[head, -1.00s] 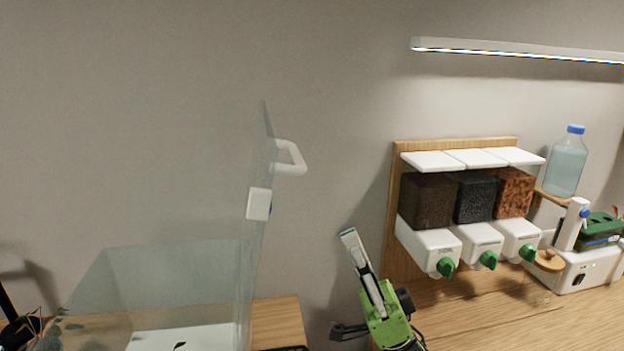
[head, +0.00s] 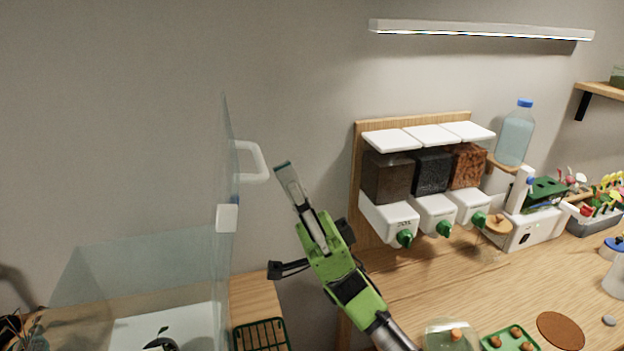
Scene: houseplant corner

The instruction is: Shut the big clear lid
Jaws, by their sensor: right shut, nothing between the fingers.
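The big clear lid (head: 225,150) stands open and upright on the right side of a clear box (head: 140,265), seen nearly edge-on. A white handle (head: 254,162) sticks out from its right face, with a white block (head: 228,217) lower down. My right gripper (head: 284,170) is green and grey, shut and empty. Its tip points up and left, just right of the handle in the picture. A small gap of wall shows between them; their difference in depth is hard to tell. My left gripper is not in view.
Inside the box is a white floor with a dark plant (head: 161,340). A green wire rack (head: 261,335) lies right of it. Wall dispensers (head: 425,205) with green knobs hang right of my right arm. A glass jar (head: 452,336) and green tray (head: 508,339) stand front right.

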